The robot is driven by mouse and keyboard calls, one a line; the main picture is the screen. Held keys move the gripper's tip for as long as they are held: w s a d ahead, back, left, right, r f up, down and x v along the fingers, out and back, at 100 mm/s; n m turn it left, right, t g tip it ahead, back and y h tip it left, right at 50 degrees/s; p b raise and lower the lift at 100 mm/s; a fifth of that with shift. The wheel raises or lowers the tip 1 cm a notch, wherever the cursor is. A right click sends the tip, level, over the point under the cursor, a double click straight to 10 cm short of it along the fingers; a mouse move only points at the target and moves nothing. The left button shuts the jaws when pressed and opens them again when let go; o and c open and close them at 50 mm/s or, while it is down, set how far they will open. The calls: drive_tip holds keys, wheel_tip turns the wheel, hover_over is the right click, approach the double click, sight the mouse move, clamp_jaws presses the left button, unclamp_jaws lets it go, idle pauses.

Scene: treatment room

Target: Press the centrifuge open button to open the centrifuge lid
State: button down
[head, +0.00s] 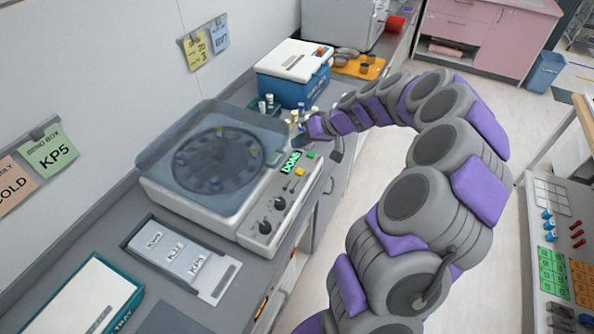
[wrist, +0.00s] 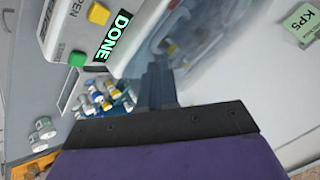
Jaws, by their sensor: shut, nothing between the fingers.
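The centrifuge (head: 190,205) is a white box on the grey counter. Its clear bluish lid (head: 255,120) appears down over the dark round rotor. The front panel has a lit DONE display (head: 291,161), a yellow button (head: 300,171), a green button (head: 310,154) and two black knobs. In the wrist view the yellow button (wrist: 98,14) is beside lettering that reads "PEN", partly cut off, and the green button (wrist: 77,58) is nearer the panel's edge. My gripper (wrist: 156,80) is shut and empty, near the panel's far end. I see no contact with a button.
Small vials (wrist: 105,98) stand close beside my gripper. A blue and white cooler (head: 293,75) and an orange tray (head: 360,67) are farther along the counter. A label tray (head: 180,260) lies in front of the centrifuge. A wall is behind it.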

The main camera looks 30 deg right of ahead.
drive_tip(key=shift+w+d+f, duration=0.2)
drive_tip(key=shift+d+f, duration=0.05)
drive_tip(key=shift+d, duration=0.45)
drive_tip(key=shift+a, duration=0.1)
drive_tip(key=b, duration=0.3)
hover_over(303, 171)
wheel_tip(303, 171, down, 7)
drive_tip(key=shift+f, duration=0.95)
drive_tip(key=shift+f+b, duration=0.15)
drive_tip(key=shift+b, duration=0.3)
idle(0.7)
drive_tip(key=shift+s+f, duration=0.1)
drive_tip(key=shift+f, duration=0.1)
